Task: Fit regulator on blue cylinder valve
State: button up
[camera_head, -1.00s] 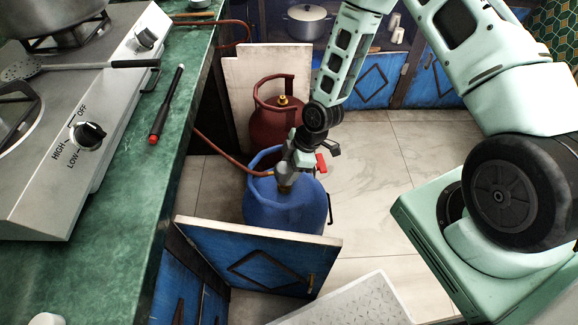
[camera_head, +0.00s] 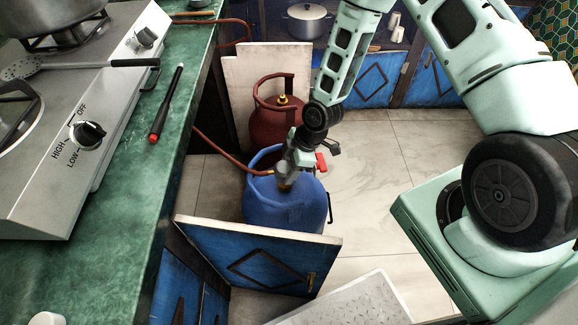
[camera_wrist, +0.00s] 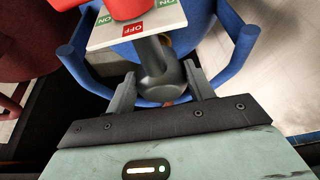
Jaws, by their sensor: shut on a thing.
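The blue cylinder (camera_head: 283,207) stands upright on the floor between the counter and the tiles; its collar also shows in the wrist view (camera_wrist: 230,55). My gripper (camera_head: 287,172) is over the cylinder's top, inside or just above its collar. In the wrist view my gripper (camera_wrist: 160,92) is shut on the grey regulator (camera_wrist: 157,68), with one finger on each side. The regulator has a red knob (camera_wrist: 112,8) and a white plate marked ON and OFF. The valve is mostly hidden beneath the regulator, so I cannot tell whether the two are seated together.
A red-brown cylinder (camera_head: 277,123) stands behind the blue one. An orange hose (camera_head: 222,157) runs from the counter to the regulator area. An open blue cabinet door (camera_head: 262,262) stands in front. The tiled floor (camera_head: 365,190) to the right is clear.

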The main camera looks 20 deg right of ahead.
aim_at(283, 167)
jog(key=shift+f+b, duration=0.85)
jog(key=shift+f, duration=0.35)
dwell(1.6)
jog(key=o, duration=1.7)
jog(key=shift+o, duration=0.2)
jog(key=shift+r+p, duration=2.85)
jog(key=shift+r, duration=0.85)
